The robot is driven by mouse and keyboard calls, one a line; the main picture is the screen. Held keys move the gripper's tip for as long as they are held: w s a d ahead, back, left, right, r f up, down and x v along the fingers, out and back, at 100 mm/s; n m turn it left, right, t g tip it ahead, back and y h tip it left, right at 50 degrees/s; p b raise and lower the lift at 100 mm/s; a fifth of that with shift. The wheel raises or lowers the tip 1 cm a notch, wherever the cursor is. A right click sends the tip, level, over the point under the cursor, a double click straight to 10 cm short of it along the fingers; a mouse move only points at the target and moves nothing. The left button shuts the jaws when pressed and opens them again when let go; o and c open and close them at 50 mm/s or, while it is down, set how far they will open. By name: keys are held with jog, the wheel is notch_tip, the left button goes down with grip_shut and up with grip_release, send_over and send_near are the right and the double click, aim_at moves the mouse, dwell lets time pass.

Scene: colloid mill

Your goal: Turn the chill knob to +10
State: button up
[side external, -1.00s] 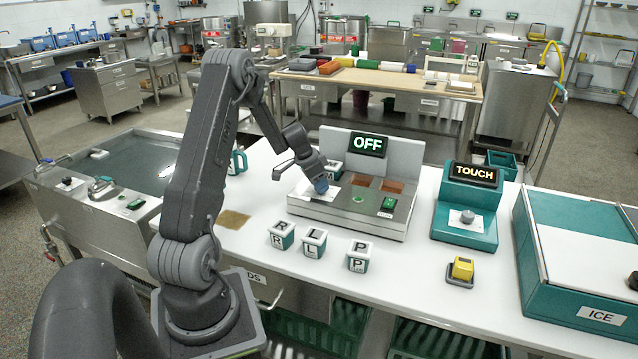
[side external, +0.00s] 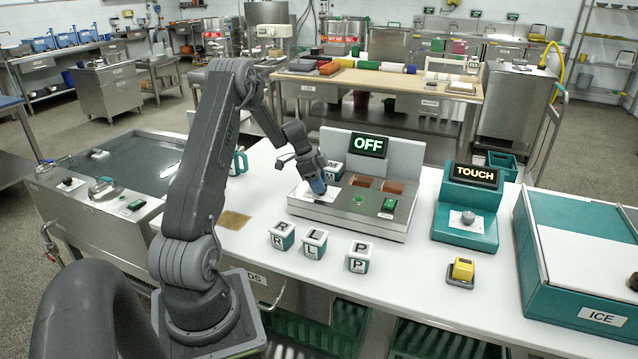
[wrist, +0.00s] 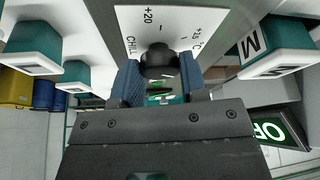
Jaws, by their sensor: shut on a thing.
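The chill knob (wrist: 158,62) is dark and round and sits on a white scale plate (wrist: 165,20) in the wrist view. The plate reads +20, +15 C and part of the word CHILL; +10 and the knob's pointer cannot be made out. My gripper (wrist: 160,82) has its blue fingers on either side of the knob, shut on it. In the side view my gripper (side external: 318,188) reaches down to the left end of the steel mill panel (side external: 345,217) and hides the knob. The display (side external: 369,146) behind it reads OFF.
Lettered cubes (side external: 314,243) stand in front of the panel, and another stands behind my gripper. A green switch (side external: 388,206) is at the panel's right end. A teal TOUCH unit (side external: 465,215), a yellow button (side external: 462,270) and an ICE chest (side external: 575,260) stand to the right.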

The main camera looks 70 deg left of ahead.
jog(key=shift+s+f, duration=0.1)
jog(key=o, duration=0.9)
jog(key=v, duration=1.4)
